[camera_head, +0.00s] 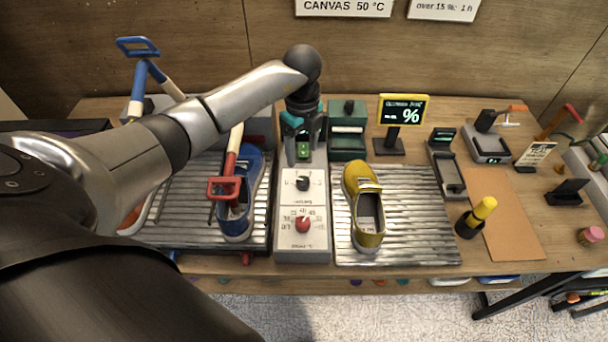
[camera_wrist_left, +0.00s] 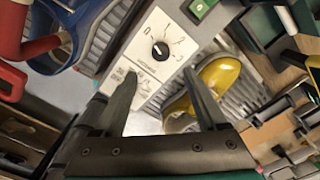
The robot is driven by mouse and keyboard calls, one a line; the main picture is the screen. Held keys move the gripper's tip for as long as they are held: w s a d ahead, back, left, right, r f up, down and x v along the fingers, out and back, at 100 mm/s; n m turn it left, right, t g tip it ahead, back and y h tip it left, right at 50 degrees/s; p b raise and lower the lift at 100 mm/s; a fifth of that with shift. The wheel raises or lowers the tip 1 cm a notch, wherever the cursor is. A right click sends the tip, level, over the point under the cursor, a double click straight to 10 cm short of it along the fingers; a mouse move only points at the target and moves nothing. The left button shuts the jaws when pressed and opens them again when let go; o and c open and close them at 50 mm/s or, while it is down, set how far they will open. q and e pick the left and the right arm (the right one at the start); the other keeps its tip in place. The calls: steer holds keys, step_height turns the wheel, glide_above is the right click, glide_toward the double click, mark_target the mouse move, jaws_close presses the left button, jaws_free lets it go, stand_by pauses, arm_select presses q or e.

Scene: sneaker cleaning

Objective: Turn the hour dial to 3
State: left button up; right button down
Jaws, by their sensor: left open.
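The black hour dial (camera_head: 302,183) sits on the white control panel (camera_head: 290,245) between two ribbed trays. It also shows in the left wrist view (camera_wrist_left: 160,49), with printed numbers around it, a 0 at the left and a 3 at the right among them. It has a pale pointer mark, whose setting I cannot read surely. A red dial (camera_head: 303,223) sits nearer the front on the same panel. My left gripper (camera_head: 303,150) is open above the panel's back end, by a green button. Its open fingers (camera_wrist_left: 158,88) show apart from the black dial. My right gripper is not in view.
A blue sneaker (camera_head: 243,205) with a red-handled tool (camera_head: 224,187) lies on the left tray. A yellow shoe (camera_head: 366,215) stands on the right tray (camera_head: 425,215). A green box (camera_head: 347,140) and percent sign (camera_head: 404,110) stand behind. Space directly above the dials looks free.

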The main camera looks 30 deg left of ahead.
mark_target(303, 180)
arm_select(q)
step_height(303, 180, down, 11)
steer(key=shift+r+b, duration=0.1)
steer(key=shift+b, duration=0.35)
jaws_close()
stand_by(0.5)
